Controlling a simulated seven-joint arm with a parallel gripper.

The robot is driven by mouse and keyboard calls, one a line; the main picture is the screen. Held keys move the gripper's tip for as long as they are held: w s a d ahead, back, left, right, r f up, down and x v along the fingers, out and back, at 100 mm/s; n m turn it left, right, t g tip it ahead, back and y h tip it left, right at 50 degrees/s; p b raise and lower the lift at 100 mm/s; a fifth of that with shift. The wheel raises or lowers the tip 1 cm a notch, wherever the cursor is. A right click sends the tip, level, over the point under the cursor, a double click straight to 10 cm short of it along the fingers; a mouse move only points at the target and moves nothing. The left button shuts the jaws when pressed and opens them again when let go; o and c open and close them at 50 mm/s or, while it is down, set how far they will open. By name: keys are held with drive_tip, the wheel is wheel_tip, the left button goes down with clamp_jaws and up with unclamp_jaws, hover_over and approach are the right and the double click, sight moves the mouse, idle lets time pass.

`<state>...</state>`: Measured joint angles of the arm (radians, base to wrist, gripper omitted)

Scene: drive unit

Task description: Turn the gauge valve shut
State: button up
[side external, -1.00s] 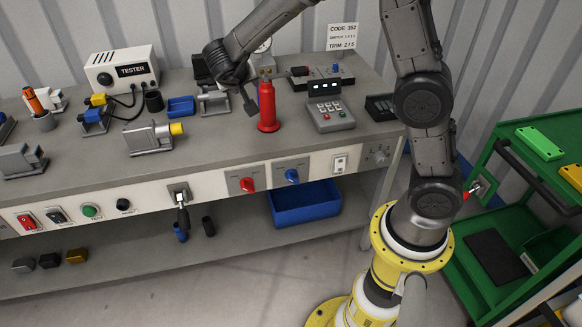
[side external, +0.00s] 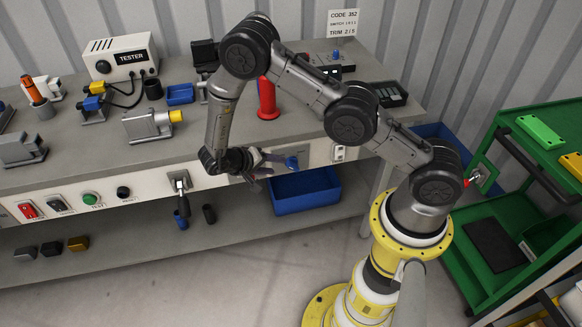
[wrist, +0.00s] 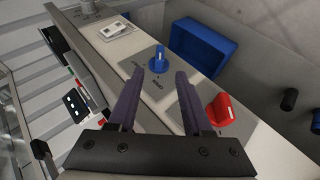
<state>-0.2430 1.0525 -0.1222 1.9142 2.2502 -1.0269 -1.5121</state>
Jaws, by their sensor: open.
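A blue knob (side external: 292,162) sits on the bench's front panel, with small lettering around it. In the wrist view the blue knob (wrist: 159,62) shows just beyond and between my fingertips. My gripper (side external: 266,167) is in front of the panel, left of the blue knob; in the wrist view (wrist: 160,76) its fingers are apart and empty. A red knob (wrist: 219,110) is beside the right finger in the wrist view; my gripper hides it in the side view. I cannot tell from the frames which knob is the gauge valve; the gauge is hidden behind my arm.
A white rocker switch (side external: 338,152) is right of the blue knob. A blue bin (side external: 303,195) is on the shelf below. A green cart (side external: 475,225) stands at the right.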

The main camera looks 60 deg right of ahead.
sight(290, 168)
drive_tip(key=x, duration=0.9)
drive_tip(key=shift+d+f, duration=0.25)
clamp_jaws()
